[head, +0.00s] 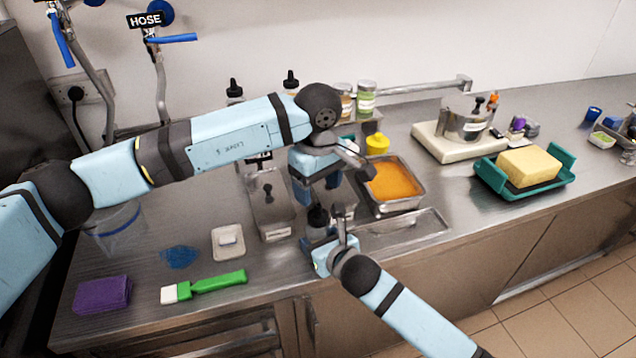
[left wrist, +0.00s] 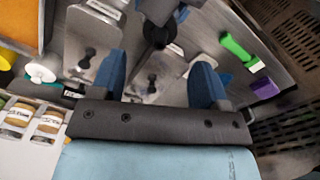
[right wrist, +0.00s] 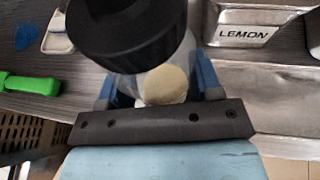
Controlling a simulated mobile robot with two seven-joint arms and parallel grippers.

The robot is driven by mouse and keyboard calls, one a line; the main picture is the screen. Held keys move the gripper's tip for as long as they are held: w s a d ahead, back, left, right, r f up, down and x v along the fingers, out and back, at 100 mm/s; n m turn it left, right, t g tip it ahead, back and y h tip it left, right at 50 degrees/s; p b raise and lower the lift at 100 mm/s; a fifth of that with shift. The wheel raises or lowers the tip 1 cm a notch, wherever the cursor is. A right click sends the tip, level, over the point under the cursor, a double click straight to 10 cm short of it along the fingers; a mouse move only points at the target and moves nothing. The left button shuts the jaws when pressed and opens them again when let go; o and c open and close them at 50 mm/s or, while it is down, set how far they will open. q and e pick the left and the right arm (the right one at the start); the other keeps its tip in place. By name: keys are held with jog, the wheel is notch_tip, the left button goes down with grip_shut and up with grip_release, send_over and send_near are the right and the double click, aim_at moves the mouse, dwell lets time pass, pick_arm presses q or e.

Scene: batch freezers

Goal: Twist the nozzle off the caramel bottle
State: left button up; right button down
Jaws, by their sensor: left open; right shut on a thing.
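A squeeze bottle with a black nozzle (head: 318,216) stands upright near the counter's front; no readable label shows on it. My right gripper (head: 322,243) is shut on its body from the front. In the right wrist view, the bottle's translucent body (right wrist: 165,82) sits between the blue fingers below the wide black cap (right wrist: 125,30). My left gripper (head: 317,190) is open, pointing down just above the nozzle and apart from it. In the left wrist view, the black nozzle (left wrist: 155,35) shows beyond the gap between the open fingers.
Steel bins flank the bottle, one labelled LEMON (right wrist: 245,34). An orange-filled pan (head: 395,185) is to the right. A green-handled brush (head: 215,284) and purple sponge (head: 102,294) lie front left. Two black-nozzled bottles (head: 234,91) (head: 290,82) stand behind my left arm.

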aim_at(318, 205)
pick_arm(q)
notch_tip(318, 205, down, 7)
jog(key=shift+f, duration=0.15)
dwell(0.4)
jog(key=c, duration=0.9)
jog(key=n, duration=0.7)
jog(key=shift+c, duration=0.2)
jog(key=o, duration=1)
